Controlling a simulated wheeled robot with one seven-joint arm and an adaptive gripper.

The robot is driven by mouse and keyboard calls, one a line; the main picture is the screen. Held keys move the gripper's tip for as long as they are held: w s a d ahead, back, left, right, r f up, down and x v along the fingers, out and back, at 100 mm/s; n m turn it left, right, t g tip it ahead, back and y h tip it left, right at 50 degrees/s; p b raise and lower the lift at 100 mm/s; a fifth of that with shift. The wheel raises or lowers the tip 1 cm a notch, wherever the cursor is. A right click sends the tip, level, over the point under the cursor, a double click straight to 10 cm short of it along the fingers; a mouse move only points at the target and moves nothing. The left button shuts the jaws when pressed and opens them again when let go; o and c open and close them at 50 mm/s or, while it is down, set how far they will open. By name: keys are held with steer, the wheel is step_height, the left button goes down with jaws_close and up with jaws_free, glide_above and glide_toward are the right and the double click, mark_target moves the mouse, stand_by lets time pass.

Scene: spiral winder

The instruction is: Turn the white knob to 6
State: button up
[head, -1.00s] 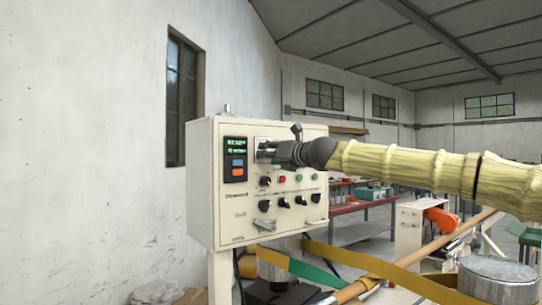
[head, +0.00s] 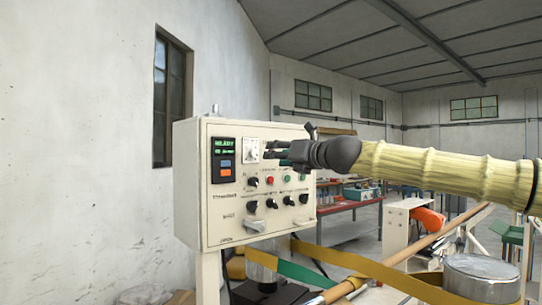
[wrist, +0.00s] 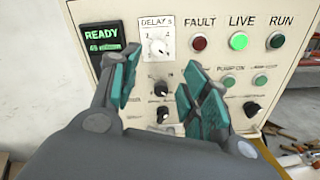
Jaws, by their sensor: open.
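The white knob (wrist: 158,47) sits on a white scale plate headed "DELAY s" on the control panel, in the upper middle of the wrist view. The plate's numbers and the knob's pointing direction are too small to read surely. In the head view the knob (head: 252,150) shows just left of my fingertips. My gripper (wrist: 163,85) is open and empty, its teal-padded fingers spread below and to either side of the knob, apart from it. In the head view my gripper (head: 274,150) is in front of the panel's upper right.
The cream control panel (head: 188,185) carries a READY display (wrist: 101,38), red and green lamps, and several black knobs (wrist: 161,89) below the white knob. Yellow and green straps (head: 330,275) and a wooden pole lie lower right.

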steer(key=shift+v, duration=0.95)
